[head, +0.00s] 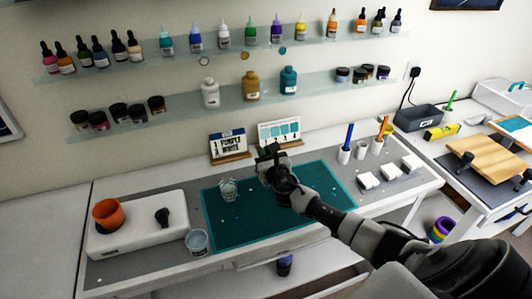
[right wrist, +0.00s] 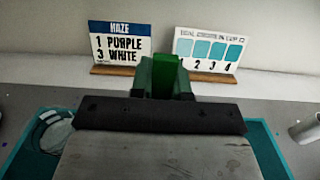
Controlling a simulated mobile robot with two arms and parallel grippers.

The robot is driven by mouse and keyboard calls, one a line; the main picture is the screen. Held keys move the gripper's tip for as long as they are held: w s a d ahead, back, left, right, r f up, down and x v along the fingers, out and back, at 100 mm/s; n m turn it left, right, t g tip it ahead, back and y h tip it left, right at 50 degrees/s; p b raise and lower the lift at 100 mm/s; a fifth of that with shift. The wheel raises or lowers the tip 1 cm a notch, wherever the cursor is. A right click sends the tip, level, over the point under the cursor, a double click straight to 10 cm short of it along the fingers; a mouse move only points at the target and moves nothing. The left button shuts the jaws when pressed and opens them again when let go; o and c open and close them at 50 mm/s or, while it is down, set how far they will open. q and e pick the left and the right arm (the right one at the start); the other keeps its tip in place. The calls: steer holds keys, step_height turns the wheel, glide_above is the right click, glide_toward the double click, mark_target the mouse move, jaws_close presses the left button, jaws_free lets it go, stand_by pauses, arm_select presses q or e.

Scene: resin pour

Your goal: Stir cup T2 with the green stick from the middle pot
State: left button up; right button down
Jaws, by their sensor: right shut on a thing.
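My right gripper (head: 275,165) is over the back of the teal mat (head: 240,235), shut on a green stick (right wrist: 167,75). The stick shows between the fingers in the right wrist view; its lower end is hidden. A clear cup (head: 228,190) stands on the mat, left of the gripper and apart from it; it also shows at the left of the right wrist view (right wrist: 58,130). Another clear cup (head: 197,242) stands by the front edge. I cannot read a T2 label on either. The middle pot (head: 361,151) looks empty. My left gripper is out of view.
The left pot (head: 344,156) holds a blue stick and the right pot (head: 378,147) an orange one. White blocks (head: 368,181) lie in front. Two cards on wooden stands (head: 228,145) are behind the mat. An orange cup (head: 107,216) sits on a white device at left.

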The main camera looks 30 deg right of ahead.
step_height(320, 180, up, 6)
steer(key=p, duration=0.5)
steer(key=shift+p, duration=0.4)
step_height(320, 180, up, 5)
steer(key=p, duration=0.4)
steer(key=shift+p, duration=0.4)
